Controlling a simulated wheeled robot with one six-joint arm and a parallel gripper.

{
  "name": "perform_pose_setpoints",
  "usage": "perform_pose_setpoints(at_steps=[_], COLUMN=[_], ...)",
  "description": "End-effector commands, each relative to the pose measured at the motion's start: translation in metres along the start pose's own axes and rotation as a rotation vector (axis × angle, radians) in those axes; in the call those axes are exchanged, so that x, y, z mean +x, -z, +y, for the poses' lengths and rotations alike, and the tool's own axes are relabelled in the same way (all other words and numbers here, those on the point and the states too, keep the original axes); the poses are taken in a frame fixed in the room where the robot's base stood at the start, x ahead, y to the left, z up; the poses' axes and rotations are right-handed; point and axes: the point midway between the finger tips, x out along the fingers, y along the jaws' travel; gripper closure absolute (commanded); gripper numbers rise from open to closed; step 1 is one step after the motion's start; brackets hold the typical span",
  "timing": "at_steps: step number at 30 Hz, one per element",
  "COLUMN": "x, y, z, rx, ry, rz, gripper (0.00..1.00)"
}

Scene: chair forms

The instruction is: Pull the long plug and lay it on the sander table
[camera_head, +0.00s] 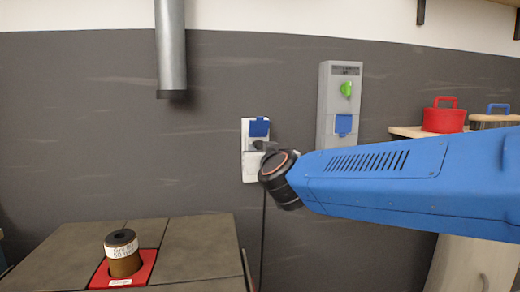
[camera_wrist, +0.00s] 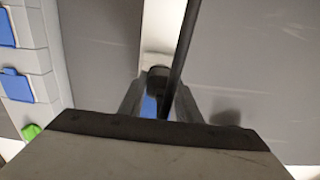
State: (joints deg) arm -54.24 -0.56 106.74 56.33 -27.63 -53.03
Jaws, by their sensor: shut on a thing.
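A white wall socket with a blue flip lid (camera_head: 259,127) is on the dark wall in the head view. My gripper (camera_head: 264,147) is right in front of it, partly hidden by my wrist. In the wrist view my gripper (camera_wrist: 158,92) is shut on the dark plug (camera_wrist: 158,76), held between the fingertips. A black cable (camera_wrist: 181,55) crosses that view and hangs down the wall in the head view (camera_head: 263,235). I cannot tell whether the plug is seated in the socket. The sander table (camera_head: 196,247) is at lower left, its grey top visible.
A brown sanding drum (camera_head: 123,258) stands in a red insert (camera_head: 146,268) on the sander table. A grey switch box (camera_head: 327,105) with a green knob is right of the socket. A grey pipe (camera_head: 170,50) hangs above. A red pot (camera_head: 444,119) stands on a shelf at right.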

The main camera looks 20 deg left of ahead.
Motion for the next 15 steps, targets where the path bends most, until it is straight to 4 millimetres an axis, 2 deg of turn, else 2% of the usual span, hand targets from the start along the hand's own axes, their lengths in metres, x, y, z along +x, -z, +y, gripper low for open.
perform_pose_setpoints(at_steps=[15], x=[-0.017], y=[0.000], z=[0.000], rx=[0.000], ry=[0.000], rz=[0.000], gripper=[1.00])
